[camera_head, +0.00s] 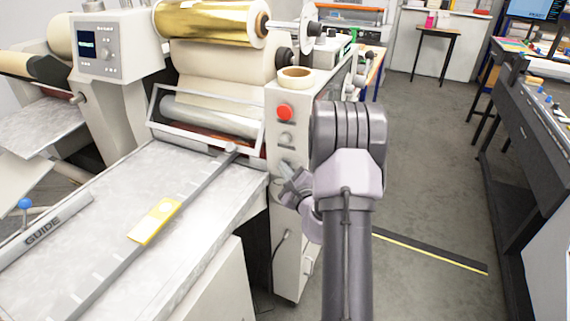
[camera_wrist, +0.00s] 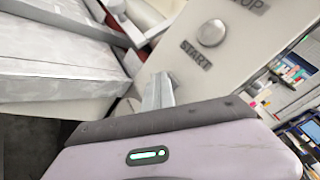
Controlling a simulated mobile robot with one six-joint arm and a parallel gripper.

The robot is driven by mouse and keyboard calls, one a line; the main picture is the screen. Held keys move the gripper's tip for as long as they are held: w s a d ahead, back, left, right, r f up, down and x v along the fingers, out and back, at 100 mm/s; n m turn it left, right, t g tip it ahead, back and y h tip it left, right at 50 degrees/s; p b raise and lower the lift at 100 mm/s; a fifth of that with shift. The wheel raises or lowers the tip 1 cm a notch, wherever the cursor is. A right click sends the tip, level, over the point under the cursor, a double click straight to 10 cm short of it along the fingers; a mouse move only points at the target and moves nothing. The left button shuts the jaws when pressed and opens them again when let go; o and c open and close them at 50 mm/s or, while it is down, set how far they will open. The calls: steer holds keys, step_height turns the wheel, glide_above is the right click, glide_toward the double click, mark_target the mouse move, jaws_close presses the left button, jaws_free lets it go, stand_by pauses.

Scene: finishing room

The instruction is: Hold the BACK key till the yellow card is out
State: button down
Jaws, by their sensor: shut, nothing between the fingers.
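The yellow card (camera_head: 155,221) lies flat on the machine's feed table (camera_head: 125,197), against the dark ruled strip and well in front of the rollers. All of it shows, clear of the rollers. My gripper (camera_head: 290,184) is at the machine's side panel (camera_head: 270,140), below the red button (camera_head: 285,112) and the grey START button (camera_head: 286,139). In the wrist view, the shut fingers (camera_wrist: 158,90) point at the panel below and left of the START button (camera_wrist: 211,33). No BACK label is readable; that key seems hidden by my gripper. I cannot tell whether the fingertips touch anything.
A gold film roll (camera_head: 210,18) and a clear guard (camera_head: 205,120) sit above the feed table. A tape roll (camera_head: 297,77) rests on top of the side panel. A GUIDE bar (camera_head: 45,230) lies at left. The floor (camera_head: 430,150) at right is open.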

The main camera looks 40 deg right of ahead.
stand_by(0.3)
steer(key=shift+s+a+b, duration=0.35)
steer(key=shift+a, duration=0.4)
steer(key=a, duration=0.1)
steer(key=s+a+b, duration=0.1)
steer(key=a, duration=0.1)
steer(key=s+a, duration=0.1)
steer(key=shift+a+b, duration=0.35)
steer(key=shift+w, duration=0.1)
